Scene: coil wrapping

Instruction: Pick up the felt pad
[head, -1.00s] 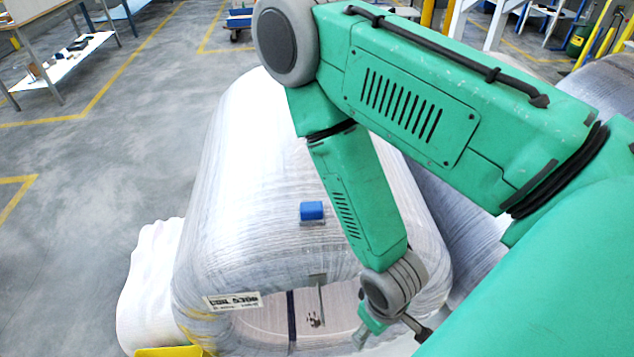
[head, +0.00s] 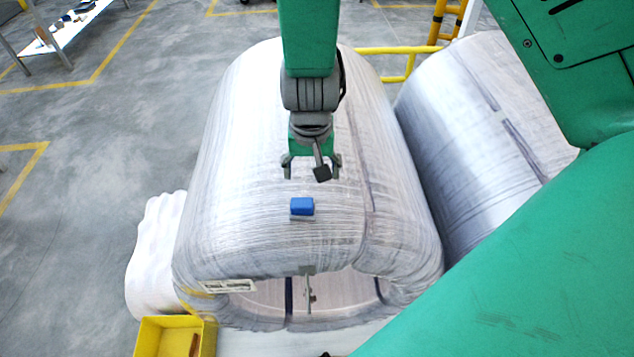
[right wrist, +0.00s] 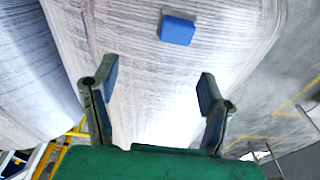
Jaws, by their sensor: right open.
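A small blue block (head: 302,206), the likely felt pad, rests on top of the large wrapped coil (head: 250,130), near its front edge. It also shows in the right wrist view (right wrist: 178,29), beyond the fingertips. A thin pale edge shows under it. My right gripper (head: 312,174) is open and empty, its fingers pointing toward the block from just behind it in the head view. Fingers and block are apart. In the right wrist view the open fingers (right wrist: 158,78) have blue inner faces. My left gripper is not in view.
A second wrapped coil (head: 480,120) lies close on the right. A yellow bin (head: 150,340) with a brown item stands at the front left, near a white wavy bundle (head: 155,255). A yellow rail (head: 412,62) runs behind. The left floor is open.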

